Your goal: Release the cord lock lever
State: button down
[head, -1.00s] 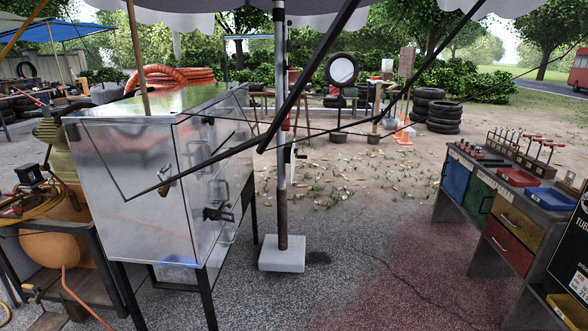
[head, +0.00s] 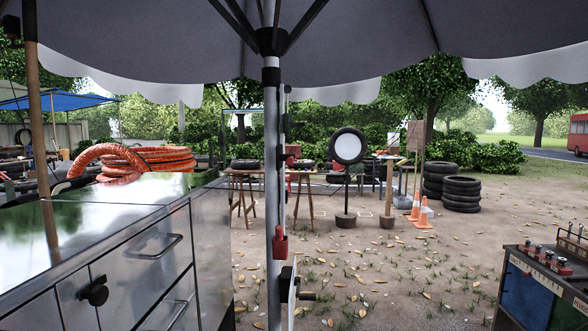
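The parasol pole (head: 272,150) stands upright just left of the middle in the head view. Its black hub (head: 270,41) and dark ribs are under the grey canopy (head: 400,50). A red fitting (head: 280,243) sits on the pole at lower middle. Below it is a black and white box (head: 288,284) with a small dark handle (head: 307,296) pointing right. I cannot tell which of these parts is the cord lock lever, or its position. My gripper is not in view.
A metal cabinet (head: 150,215) with handles and a black knob (head: 94,291) fills the lower left. An orange hose coil (head: 145,160) lies beyond it. A workbench (head: 545,285) is at lower right. Open ground (head: 400,270) lies between. Tyres (head: 461,194) and cones (head: 424,213) stand farther back.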

aim_at(289, 158)
jog(key=i+z, duration=0.1)
jog(key=i, duration=0.55)
jog(key=i+j, duration=0.15)
jog(key=i, duration=0.5)
jog(key=i+z, duration=0.15)
jog(key=i, duration=0.5)
